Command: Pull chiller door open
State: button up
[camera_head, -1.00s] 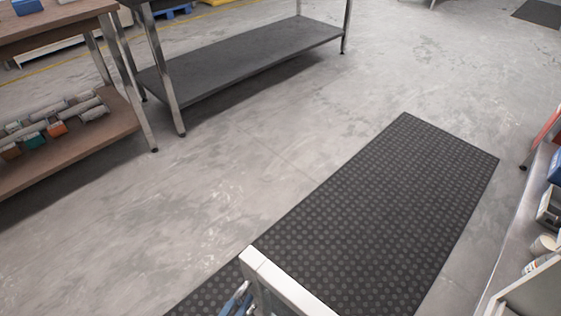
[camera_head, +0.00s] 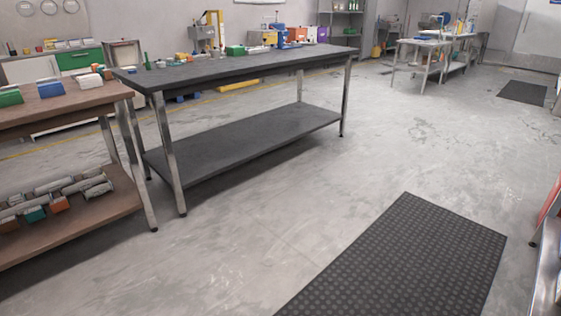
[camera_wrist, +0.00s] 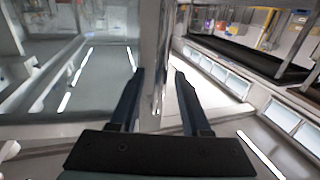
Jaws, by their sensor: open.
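My gripper (camera_wrist: 158,78) shows in the wrist view with its two dark fingers apart. A pale upright strip (camera_wrist: 152,35), which looks like the edge or handle of the chiller door, runs between and beyond the fingers. I cannot tell whether the fingers touch it. Left of it is a glassy, reflective panel (camera_wrist: 75,80) with bright streaks, likely the door's glass. How far the door stands open cannot be told. The chiller and my gripper do not show in the head view.
In the head view a dark steel-legged table (camera_head: 230,67) and a wooden bench (camera_head: 95,97) stand at the left. A black dotted mat (camera_head: 405,260) lies on the floor. The floor around it is clear. Shelving edges show at the far right.

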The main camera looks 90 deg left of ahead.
jog(key=p+v, duration=0.1)
jog(key=v, duration=1.1)
jog(key=shift+s+d, duration=0.15)
jog(key=shift+d, duration=0.15)
jog(key=shift+p, duration=0.3)
